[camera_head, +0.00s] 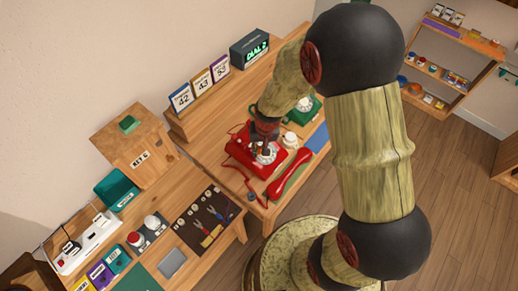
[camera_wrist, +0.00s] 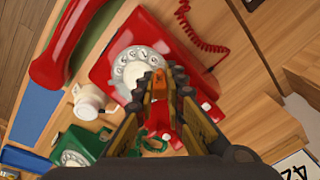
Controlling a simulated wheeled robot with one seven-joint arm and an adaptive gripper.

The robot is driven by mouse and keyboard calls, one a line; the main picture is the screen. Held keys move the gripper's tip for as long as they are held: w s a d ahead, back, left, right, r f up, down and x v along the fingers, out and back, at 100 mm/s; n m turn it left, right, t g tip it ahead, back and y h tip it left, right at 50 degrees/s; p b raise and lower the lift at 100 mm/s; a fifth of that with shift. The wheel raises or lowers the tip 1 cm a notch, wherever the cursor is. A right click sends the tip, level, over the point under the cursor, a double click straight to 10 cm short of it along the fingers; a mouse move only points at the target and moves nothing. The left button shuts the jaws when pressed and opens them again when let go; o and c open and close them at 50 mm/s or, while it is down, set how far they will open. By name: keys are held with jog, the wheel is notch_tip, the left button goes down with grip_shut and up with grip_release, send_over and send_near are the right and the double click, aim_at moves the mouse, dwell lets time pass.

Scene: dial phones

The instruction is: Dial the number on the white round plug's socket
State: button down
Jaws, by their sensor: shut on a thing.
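The red dial phone (camera_head: 240,150) sits on the table with its red handset (camera_head: 290,173) lying off it, to the right. In the wrist view the phone (camera_wrist: 105,68) shows its white rotary dial (camera_wrist: 130,70). My gripper (camera_wrist: 159,78) is at the edge of the dial, its fingertips closed together on a small orange piece (camera_wrist: 159,74) whose nature I cannot make out. In the head view my gripper (camera_head: 264,143) is over the dial. A white power strip (camera_head: 88,243) with plugs lies at the left; its socket numbers are too small to read.
Number cards (camera_head: 201,84) and a black display reading "DIAL 2" (camera_head: 250,48) stand behind. A green phone (camera_head: 303,110) and a white object (camera_head: 291,140) are close to the red phone. A tool board (camera_head: 205,222) and a wooden box (camera_head: 132,148) are at left.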

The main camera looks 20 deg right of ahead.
jog(key=shift+w, duration=0.1)
jog(key=shift+w+d+r, duration=0.1)
jog(key=shift+w+r, duration=0.1)
jog(key=shift+w, duration=0.3)
jog(key=shift+w, duration=0.1)
jog(key=shift+w+d+r, duration=0.1)
jog(key=shift+w+d, duration=0.2)
jog(key=shift+w, duration=0.15)
dwell(0.4)
jog(key=shift+w+d, duration=0.4)
jog(key=shift+d, duration=0.15)
